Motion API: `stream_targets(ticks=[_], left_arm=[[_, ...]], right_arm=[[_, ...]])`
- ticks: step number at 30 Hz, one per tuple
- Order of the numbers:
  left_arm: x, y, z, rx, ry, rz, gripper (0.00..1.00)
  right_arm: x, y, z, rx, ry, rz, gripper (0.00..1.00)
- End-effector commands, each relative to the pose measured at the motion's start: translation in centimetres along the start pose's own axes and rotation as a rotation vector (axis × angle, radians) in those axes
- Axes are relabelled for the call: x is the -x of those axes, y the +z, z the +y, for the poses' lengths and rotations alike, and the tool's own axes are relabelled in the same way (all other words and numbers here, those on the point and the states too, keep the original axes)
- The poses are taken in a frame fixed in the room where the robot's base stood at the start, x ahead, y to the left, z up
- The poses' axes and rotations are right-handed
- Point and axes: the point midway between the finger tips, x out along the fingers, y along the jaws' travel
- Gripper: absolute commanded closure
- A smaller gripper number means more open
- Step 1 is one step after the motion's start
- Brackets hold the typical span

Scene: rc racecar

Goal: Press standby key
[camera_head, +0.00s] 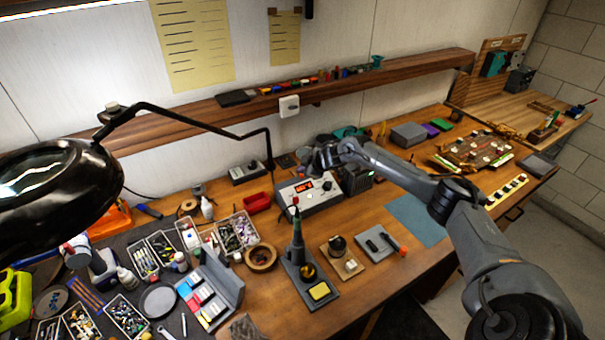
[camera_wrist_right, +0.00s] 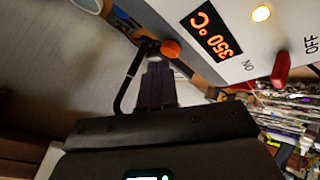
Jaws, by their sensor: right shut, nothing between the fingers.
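The grey soldering station (camera_head: 318,199) with a lit orange display stands on the bench in the head view. I cannot tell which part is the standby key. My right gripper (camera_head: 320,158) is above and behind the station's front panel. In the wrist view its dark fingers (camera_wrist_right: 156,85) are shut and empty, near a round orange-red part (camera_wrist_right: 170,48).
A soldering iron stand (camera_head: 297,262) stands in front of the station. A red tray (camera_head: 258,202) is to its left, and a black lamp arm (camera_head: 200,124) reaches over the left side. A blue mat (camera_head: 416,218) lies clear at the right. The shelf (camera_head: 350,84) runs behind.

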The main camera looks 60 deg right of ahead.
Motion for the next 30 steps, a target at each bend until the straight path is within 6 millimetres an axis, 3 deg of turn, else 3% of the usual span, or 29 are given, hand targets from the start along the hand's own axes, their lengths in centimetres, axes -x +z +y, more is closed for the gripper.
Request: stream_targets(ticks=[5, 20, 30], left_arm=[[1.0, -0.3, 0.0, 0.000, 0.000, 0.000, 0.57], [1.4, -0.4, 0.0, 0.000, 0.000, 0.000, 0.57], [4.2, -1.3, -0.1, 0.000, 0.000, 0.000, 0.57]], right_arm=[[0.7, -0.5, 0.5, 0.000, 0.000, 0.000, 1.00], [1.0, -0.7, 0.8, 0.000, 0.000, 0.000, 1.00], [3.1, -2.3, 2.3, 0.000, 0.000, 0.001, 1.00]])
